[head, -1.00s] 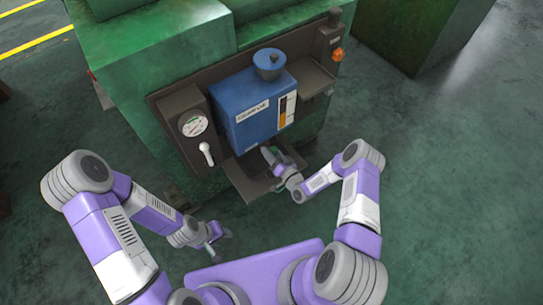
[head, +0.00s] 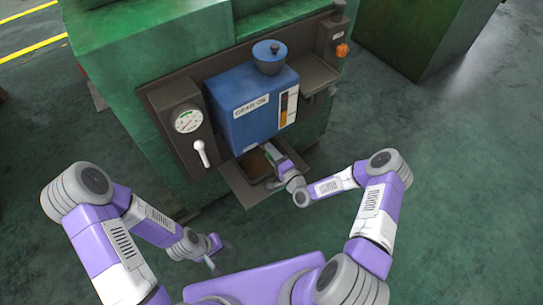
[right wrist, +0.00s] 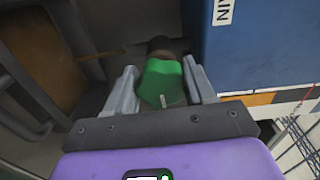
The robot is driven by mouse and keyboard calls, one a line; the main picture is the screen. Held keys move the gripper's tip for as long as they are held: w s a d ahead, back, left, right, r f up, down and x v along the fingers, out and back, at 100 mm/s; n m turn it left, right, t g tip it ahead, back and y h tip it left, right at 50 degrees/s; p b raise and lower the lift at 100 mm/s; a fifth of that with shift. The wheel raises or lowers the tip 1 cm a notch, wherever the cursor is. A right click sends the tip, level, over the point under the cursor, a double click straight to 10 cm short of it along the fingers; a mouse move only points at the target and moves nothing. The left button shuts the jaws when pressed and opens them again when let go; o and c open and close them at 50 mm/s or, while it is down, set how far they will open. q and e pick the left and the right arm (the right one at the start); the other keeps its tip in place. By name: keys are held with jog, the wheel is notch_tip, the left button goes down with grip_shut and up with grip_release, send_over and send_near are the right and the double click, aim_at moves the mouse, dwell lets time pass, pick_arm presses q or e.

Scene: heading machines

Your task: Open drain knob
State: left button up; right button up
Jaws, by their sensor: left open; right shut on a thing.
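The drain knob (right wrist: 162,82) is a green lobed handle on a dark stem beside the blue gear oil tank in the right wrist view. My right gripper (right wrist: 160,70) has one finger on each side of it and is shut on it. In the head view my right gripper (head: 268,150) is at the lower front of the blue gear oil tank (head: 250,108), and the knob is hidden there. My left gripper (head: 211,262) is open, low and well away from the machine; it looks empty.
A dark tray (head: 242,184) juts out below the tank. A gauge (head: 187,120) and a white lever (head: 201,152) sit left of the tank. An orange button (head: 342,50) is at the upper right. The green floor (head: 440,190) is clear to the right.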

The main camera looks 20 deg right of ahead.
jog(key=shift+s+f+m, duration=0.1)
jog(key=shift+f+m, duration=0.1)
jog(key=shift+m, duration=0.2)
jog(key=o, duration=0.7)
jog(key=shift+o, duration=1.4)
jog(key=shift+r, duration=0.1)
jog(key=p+v, duration=0.1)
jog(key=v, duration=0.6)
jog(key=shift+s, duration=0.2)
